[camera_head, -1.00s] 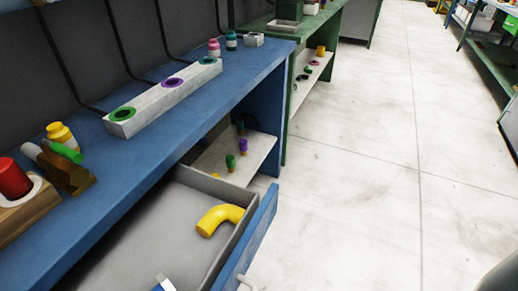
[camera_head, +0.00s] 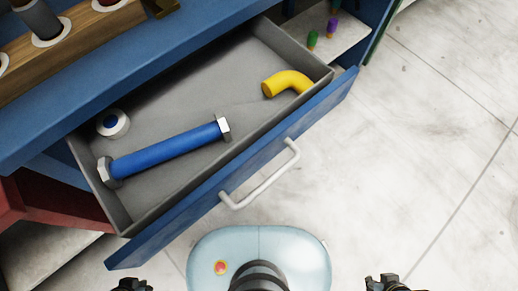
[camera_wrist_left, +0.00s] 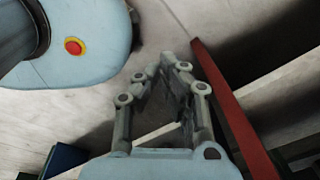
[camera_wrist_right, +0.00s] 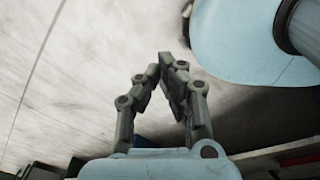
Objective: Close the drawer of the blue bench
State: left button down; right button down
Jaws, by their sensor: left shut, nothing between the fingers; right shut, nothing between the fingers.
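The blue bench (camera_head: 200,57) runs across the upper left of the head view. Its drawer, with a blue front (camera_head: 170,232), stands pulled out, and a white bar handle (camera_head: 262,181) is on the front. In the drawer lie a blue pipe with white ends (camera_head: 165,149), a yellow elbow (camera_head: 286,83) and a white ring with a blue centre (camera_head: 112,123). My right gripper (camera_head: 385,282) is at the bottom edge, below and right of the handle, shut and empty; it also shows in the right wrist view (camera_wrist_right: 166,62). My left gripper (camera_head: 131,285) is shut and empty, below the drawer's left end; it also shows in the left wrist view (camera_wrist_left: 177,62).
A red bench part (camera_head: 50,208) stands left of the drawer; a red beam (camera_wrist_left: 232,110) is close beside my left gripper. Green and purple pieces stand on a shelf (camera_head: 345,38) beyond the drawer. The pale floor (camera_head: 430,150) on the right is clear.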

aim_at(153, 206)
jog(key=k+l, duration=0.1)
jog(key=k, duration=0.3)
jog(key=k+u, duration=0.45)
jog(key=k+j+u, duration=0.15)
jog(key=k+u, duration=0.45)
jog(key=u, duration=0.25)
